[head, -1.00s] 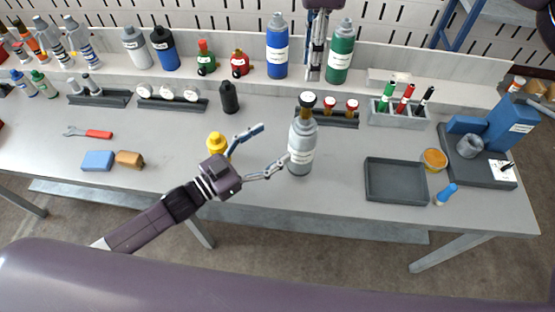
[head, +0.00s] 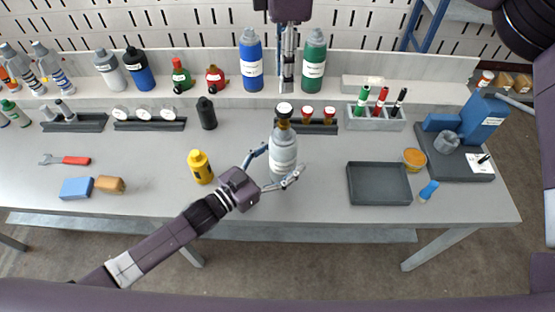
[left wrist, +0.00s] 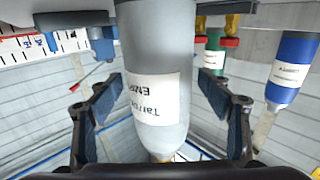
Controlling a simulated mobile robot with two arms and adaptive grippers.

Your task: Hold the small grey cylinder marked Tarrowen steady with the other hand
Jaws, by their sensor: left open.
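My left gripper (head: 277,168) is open, with one finger on each side of the cylinder body; the wrist view shows gaps beside the fingers (left wrist: 160,115). My right gripper (head: 287,86) points down from above, over the knob in the picture. It is seen edge-on, so its jaw opening is unclear.
A yellow bottle (head: 201,168) stands left of the cylinder, close to my left forearm. A rack with red-topped pieces (head: 318,128) is behind it. A dark empty tray (head: 352,197) lies to the right. Blue (head: 251,62) and green (head: 314,62) cylinders stand on the shelf.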

